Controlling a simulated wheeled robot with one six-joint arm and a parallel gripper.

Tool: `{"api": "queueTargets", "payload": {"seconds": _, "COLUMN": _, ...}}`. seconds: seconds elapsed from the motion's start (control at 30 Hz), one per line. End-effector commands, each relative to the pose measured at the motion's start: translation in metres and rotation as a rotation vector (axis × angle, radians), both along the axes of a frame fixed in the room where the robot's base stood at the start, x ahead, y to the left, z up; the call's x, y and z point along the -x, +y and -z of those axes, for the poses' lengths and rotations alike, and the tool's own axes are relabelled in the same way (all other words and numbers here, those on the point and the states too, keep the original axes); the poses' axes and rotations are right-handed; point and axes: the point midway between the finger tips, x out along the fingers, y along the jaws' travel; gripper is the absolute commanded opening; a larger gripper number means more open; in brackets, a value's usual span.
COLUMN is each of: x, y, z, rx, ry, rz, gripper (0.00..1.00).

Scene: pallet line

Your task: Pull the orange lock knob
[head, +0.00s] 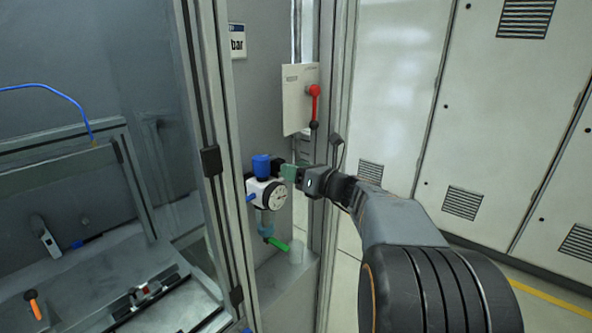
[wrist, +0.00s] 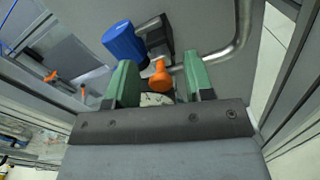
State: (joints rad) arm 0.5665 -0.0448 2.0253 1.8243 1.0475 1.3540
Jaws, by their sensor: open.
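The orange lock knob (wrist: 159,76) shows in the wrist view between the two green fingers of my gripper (wrist: 158,66). There is space between the knob and each finger, and the left finger is a little nearer. In the head view my gripper (head: 289,173) is at the gauge unit, and the orange lock knob is hidden there. The unit has a blue cap (wrist: 125,42), which also shows in the head view (head: 262,165). A round white gauge (head: 278,197) faces out below my fingers; in the wrist view only part of it shows. My gripper is open and holds nothing.
A red lever (head: 314,92) on a pale plate is above my gripper. A metal frame post (head: 336,130) stands close by my wrist. A grey pipe (wrist: 238,45) bends behind the knob in the wrist view.

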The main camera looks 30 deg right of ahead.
Motion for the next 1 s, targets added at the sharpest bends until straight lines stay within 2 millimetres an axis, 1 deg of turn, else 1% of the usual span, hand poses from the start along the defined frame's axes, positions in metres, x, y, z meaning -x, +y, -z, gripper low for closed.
{"api": "queueTargets", "payload": {"seconds": 0.27, "x": -0.0008, "y": 0.0004, "z": 0.0001, "rx": 0.0, "ry": 0.0, "rz": 0.0, "gripper": 0.48}}
{"api": "queueTargets", "payload": {"seconds": 0.77, "x": -0.0006, "y": 0.0003, "z": 0.0001, "rx": 0.0, "ry": 0.0, "rz": 0.0, "gripper": 0.0}}
{"api": "queueTargets", "payload": {"seconds": 1.0, "x": -0.0006, "y": 0.0004, "z": 0.0001, "rx": 0.0, "ry": 0.0, "rz": 0.0, "gripper": 0.0}}
